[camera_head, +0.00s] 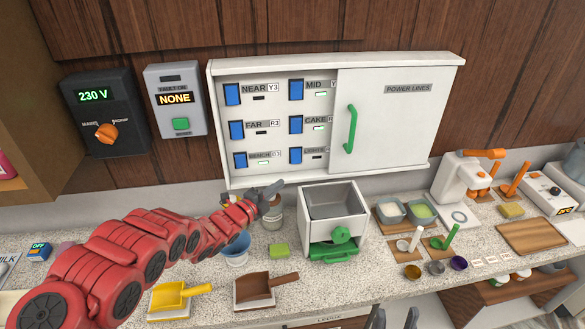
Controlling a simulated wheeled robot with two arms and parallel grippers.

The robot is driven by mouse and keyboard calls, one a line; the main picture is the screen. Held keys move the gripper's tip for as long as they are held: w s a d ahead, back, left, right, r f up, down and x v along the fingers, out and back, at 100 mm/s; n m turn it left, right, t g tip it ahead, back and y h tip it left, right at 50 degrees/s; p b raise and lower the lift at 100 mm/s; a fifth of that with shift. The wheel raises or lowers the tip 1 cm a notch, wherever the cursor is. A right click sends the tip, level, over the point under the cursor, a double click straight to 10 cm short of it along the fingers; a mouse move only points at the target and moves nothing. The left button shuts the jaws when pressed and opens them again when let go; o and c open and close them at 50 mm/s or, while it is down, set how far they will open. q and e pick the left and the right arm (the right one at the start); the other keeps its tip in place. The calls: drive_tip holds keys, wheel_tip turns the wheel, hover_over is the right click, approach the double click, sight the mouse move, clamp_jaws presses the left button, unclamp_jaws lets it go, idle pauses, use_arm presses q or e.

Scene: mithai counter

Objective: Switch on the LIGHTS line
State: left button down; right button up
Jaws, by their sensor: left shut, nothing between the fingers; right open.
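The white power panel (225,180) on the wall has blue switches beside labels NEAR, MID, FAR, CAKE, BENCH and LIGHTS. The LIGHTS switch (296,156) is the lowest in the second column; the small indicator beside it looks dark. The MID, CAKE and BENCH indicators look lit. The sliding door (395,125), with a green handle (350,129), covers the panel's right half and cuts off some labels. My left gripper (275,188) is shut and empty, below and left of the LIGHTS switch, apart from it. My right gripper (395,318) shows only as two spread fingertips at the bottom edge.
A dial box reading 230 V (104,112) and a box reading NONE (176,100) hang left of the panel. A grey hopper machine (334,215) stands on the counter below it. Jars (273,215) stand under my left gripper. Scoops, bowls and a white machine (462,178) fill the counter.

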use_arm(q)
drive_tip(key=shift+x, duration=1.9)
drive_tip(key=b, duration=0.9)
approach(300, 162)
drive_tip(key=x, duration=0.5)
drive_tip(key=shift+w+d+f, duration=0.1)
drive_tip(key=shift+d+f, duration=0.15)
drive_tip(key=shift+w+r+b, duration=0.2)
drive_tip(key=shift+r+b, duration=0.05)
drive_tip(key=shift+b, duration=0.4)
